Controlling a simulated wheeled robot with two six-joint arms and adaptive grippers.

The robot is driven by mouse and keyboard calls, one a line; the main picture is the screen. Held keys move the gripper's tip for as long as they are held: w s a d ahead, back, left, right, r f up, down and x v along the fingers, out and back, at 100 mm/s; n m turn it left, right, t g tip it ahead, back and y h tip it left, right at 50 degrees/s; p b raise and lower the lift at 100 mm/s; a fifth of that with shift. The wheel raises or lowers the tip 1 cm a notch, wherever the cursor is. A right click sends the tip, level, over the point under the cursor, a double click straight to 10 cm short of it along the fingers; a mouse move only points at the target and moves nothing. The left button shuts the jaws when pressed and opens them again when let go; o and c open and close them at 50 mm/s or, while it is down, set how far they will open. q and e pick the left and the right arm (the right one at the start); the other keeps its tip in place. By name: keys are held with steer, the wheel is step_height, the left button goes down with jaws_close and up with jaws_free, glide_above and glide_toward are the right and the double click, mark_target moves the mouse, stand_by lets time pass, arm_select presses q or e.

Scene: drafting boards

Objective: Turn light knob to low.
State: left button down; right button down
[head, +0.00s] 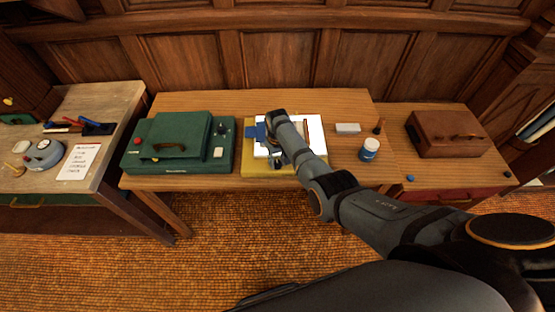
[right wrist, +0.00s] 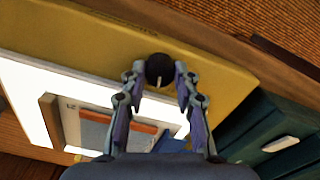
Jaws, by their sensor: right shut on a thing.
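A yellow light board (head: 284,169) with a bright white panel (head: 316,130) lies on the middle table. It also shows in the right wrist view (right wrist: 215,75), where a round black knob (right wrist: 159,68) with a thin pale line sits on its yellow border. My right gripper (right wrist: 158,82) is shut on this knob, one finger on each side. The pale line points down in that view, toward my palm. In the head view my right arm covers part of the board. My left gripper is not in view.
A green case (head: 178,145) stands left of the board. To the right are a blue-and-white jar (head: 369,149), a grey block (head: 348,128) and a brown leather box (head: 447,135). A framed sheet (right wrist: 97,128) lies on the white panel. A paper note (head: 79,161) lies on the left table.

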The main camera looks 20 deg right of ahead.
mark_target(277, 163)
steer(key=shift+m, duration=1)
steer(key=c, duration=1.3)
jaws_free()
step_height(277, 163, up, 12)
